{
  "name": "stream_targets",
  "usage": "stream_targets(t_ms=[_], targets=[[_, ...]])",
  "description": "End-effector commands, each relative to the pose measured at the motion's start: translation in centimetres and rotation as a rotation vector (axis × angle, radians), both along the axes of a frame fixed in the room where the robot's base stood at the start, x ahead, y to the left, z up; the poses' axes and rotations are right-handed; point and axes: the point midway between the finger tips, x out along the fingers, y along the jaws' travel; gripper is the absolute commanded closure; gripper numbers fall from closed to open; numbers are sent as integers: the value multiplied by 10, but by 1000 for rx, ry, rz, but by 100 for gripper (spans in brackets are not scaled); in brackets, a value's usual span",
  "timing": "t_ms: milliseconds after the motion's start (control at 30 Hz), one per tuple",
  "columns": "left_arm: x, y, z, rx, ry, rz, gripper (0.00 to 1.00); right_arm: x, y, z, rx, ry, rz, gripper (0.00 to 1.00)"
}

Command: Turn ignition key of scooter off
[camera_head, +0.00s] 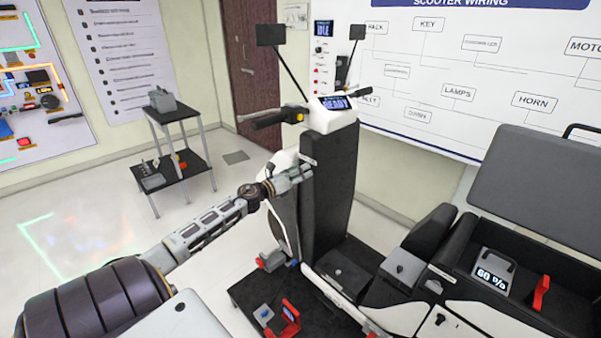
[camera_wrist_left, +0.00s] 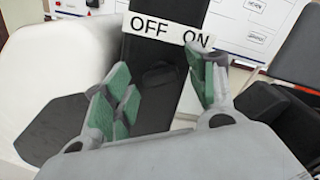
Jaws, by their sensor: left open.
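The scooter's black front column (camera_head: 333,185) stands in the middle of the head view, under a white dash (camera_head: 330,118) with a lit display. My left gripper (camera_head: 306,172) is open at the upper left side of this column. The left wrist view shows its two green-padded fingers (camera_wrist_left: 165,85) spread apart with nothing seen between them. A white OFF / ON label (camera_wrist_left: 170,32) is on the column just beyond the fingertips. A dark rounded shape (camera_wrist_left: 158,75) shows on the column between the fingers; I cannot tell whether it is the ignition key. My right gripper is not in view.
The left handlebar grip (camera_head: 270,120) sticks out above my left gripper. The scooter's open seat (camera_head: 545,190) and a battery reading 60% (camera_head: 494,270) are at the right. A small shelf cart (camera_head: 172,115) stands at the back left. The floor on the left is clear.

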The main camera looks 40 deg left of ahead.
Motion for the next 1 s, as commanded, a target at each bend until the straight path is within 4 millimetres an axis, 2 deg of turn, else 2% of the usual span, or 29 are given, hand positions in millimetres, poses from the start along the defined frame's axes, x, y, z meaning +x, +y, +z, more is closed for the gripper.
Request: stream_targets(t_ms=[567, 900, 933, 1000], targets=[[7, 0, 1, 1, 0, 0, 43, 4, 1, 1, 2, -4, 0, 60], [7, -1, 1, 1, 0, 0, 85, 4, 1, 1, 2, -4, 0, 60], [7, -1, 1, 1, 0, 0, 89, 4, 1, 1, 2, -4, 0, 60], [7, -1, 1, 1, 0, 0, 89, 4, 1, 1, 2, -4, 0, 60]])
